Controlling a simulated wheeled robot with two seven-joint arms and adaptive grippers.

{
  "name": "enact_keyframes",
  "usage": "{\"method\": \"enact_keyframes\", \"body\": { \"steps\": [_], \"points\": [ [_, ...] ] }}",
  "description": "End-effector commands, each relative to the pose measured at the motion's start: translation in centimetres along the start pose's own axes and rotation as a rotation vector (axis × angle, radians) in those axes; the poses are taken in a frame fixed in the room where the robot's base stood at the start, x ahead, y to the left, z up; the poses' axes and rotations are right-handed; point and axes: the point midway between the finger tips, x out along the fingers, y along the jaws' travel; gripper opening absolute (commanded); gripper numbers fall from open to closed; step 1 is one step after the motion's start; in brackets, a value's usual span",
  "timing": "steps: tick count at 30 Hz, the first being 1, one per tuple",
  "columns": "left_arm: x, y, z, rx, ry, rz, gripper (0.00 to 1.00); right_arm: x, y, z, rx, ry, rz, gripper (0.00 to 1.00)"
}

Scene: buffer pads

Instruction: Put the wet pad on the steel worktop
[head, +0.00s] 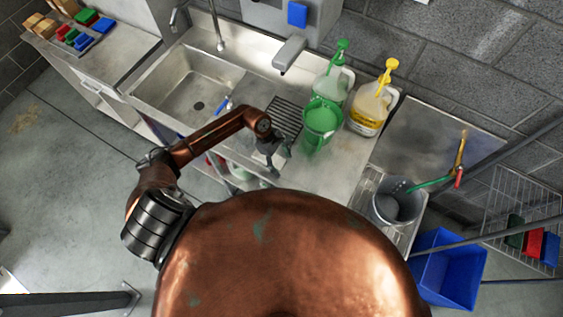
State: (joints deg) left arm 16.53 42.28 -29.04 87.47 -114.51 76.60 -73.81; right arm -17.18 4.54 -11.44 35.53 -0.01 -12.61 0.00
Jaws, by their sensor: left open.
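Several red, green and blue pads (84,32) lie at the far left end of the counter. A blue pad (297,14) is up by the back wall. A green pad (514,230), a red pad (533,242) and a blue pad (550,248) are in the wire rack at the right. I cannot tell which pad is wet. My right gripper is not in view.
A sink basin (190,82) and drain grate (283,117) lie left of the green jug (322,118). Two pump bottles (336,77) (372,108) stand behind it. A grey bucket (397,207) holding a green-handled tool and a blue bin (447,268) are at the right.

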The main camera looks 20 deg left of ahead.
Motion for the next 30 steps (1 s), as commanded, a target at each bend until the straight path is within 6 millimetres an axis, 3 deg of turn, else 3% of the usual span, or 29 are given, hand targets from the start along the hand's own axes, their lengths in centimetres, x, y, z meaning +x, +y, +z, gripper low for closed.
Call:
{"method": "enact_keyframes", "body": {
  "steps": [18,30],
  "points": [
    [-10.8,0.1,-0.1,0.0,0.002,0.002,0.62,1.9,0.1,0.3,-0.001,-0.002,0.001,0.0],
    [-12.1,0.0,0.0,0.0,0.0,-0.001,0.62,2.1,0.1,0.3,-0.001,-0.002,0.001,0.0]
  ]
}}
